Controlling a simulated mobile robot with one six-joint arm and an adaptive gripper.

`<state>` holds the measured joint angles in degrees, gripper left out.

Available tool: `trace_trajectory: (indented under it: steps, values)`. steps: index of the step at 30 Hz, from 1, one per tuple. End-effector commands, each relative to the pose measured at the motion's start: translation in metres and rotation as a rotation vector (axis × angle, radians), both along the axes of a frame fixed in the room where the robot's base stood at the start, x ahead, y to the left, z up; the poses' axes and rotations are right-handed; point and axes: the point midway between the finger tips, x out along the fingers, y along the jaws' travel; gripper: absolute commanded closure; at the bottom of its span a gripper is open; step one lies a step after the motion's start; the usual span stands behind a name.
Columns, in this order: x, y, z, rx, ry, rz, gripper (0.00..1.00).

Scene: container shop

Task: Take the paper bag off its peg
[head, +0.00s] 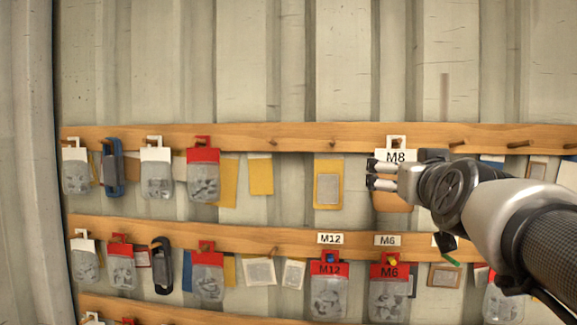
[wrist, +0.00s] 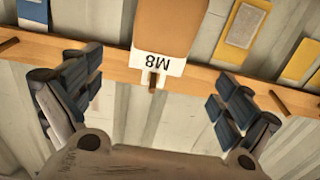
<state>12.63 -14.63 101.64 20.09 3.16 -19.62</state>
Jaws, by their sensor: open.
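The paper bag (head: 391,203) is brown with a white header card marked M8. It hangs on a peg of the upper wooden rail, at the right of centre in the head view. My gripper (head: 374,174) is in front of it and hides its middle. In the wrist view the bag (wrist: 167,28) appears upside down, with its header on the peg (wrist: 153,80). The open fingers of my gripper (wrist: 158,88) stand wide apart, one on each side of the header, and do not visibly touch it. The bag's lower end is cut off there.
The upper rail (head: 270,135) carries other packets and bare pegs. A bare peg (wrist: 275,99) shows close to the right finger in the wrist view. Red-topped M12 (head: 329,297) and M6 (head: 389,298) bags hang on the rail below. The corrugated wall is close behind.

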Motion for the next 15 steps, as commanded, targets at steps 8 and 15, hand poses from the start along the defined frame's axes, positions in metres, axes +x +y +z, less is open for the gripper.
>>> trace_trajectory:
  steps: [8, 15]
  values:
    - [0.056, -0.011, 0.0, 0.0, 0.002, 0.001, 0.03]
    - [0.088, -0.018, 0.0, 0.0, 0.0, 0.001, 0.03]
